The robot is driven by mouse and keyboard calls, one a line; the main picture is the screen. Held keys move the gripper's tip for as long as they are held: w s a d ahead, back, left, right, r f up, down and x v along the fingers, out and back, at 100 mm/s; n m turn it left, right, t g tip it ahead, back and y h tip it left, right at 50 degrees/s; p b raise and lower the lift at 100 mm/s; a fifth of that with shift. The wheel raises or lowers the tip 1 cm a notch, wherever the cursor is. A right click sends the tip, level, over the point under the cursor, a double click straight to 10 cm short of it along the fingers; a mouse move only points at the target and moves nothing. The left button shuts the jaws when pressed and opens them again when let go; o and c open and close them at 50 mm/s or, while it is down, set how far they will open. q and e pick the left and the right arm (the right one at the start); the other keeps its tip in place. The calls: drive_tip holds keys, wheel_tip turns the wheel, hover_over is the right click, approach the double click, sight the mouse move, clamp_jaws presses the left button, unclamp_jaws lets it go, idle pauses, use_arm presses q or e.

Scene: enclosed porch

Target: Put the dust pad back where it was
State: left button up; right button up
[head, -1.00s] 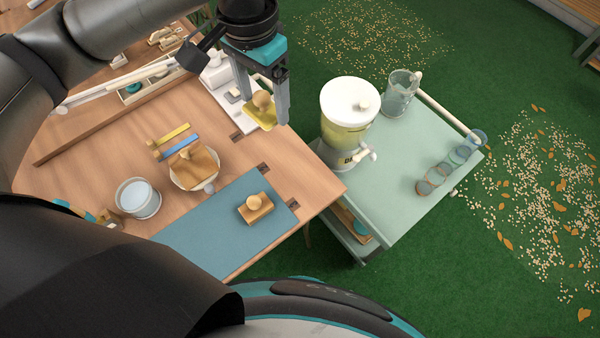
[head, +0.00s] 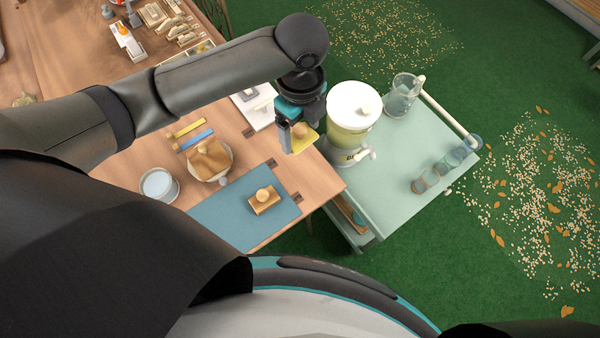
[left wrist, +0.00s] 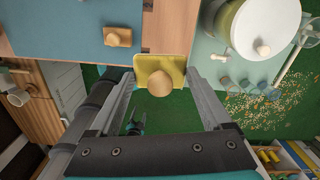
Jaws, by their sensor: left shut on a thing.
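The dust pad (head: 304,136), a yellow pad with a round wooden knob, is in my left gripper (head: 297,142). The left wrist view shows it (left wrist: 155,62) between the two fingers of that gripper (left wrist: 160,76), with the knob toward the camera. The left gripper is shut on it, in the air near the table's right edge and just left of the drink dispenser. A small dark and teal shape with prongs, seemingly my right gripper (left wrist: 135,127), shows low in the left wrist view; its opening is too small to judge.
A wooden block with a knob (head: 264,200) sits on a blue mat (head: 222,222). The drink dispenser (head: 352,112), glass jug (head: 401,95) and several cups (head: 447,160) stand on the green cart (head: 385,185). A white tray (head: 252,112) and bowl (head: 159,185) are on the table (head: 130,150).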

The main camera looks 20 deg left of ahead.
use_arm(q)
drive_tip(key=shift+s+f, duration=0.1)
drive_tip(key=shift+f, duration=0.05)
drive_tip(key=b, duration=0.4)
hover_over(301, 179)
drive_tip(key=shift+m, duration=0.3)
wheel_tip(301, 179, down, 16)
drive_tip(key=shift+f, duration=1.95)
drive_tip(key=shift+f+b, duration=0.15)
drive_tip(key=shift+b, duration=0.2)
drive_tip(key=o, duration=1)
wheel_tip(301, 179, up, 12)
drive_tip(key=p, duration=0.3)
drive_tip(key=shift+r, duration=0.2)
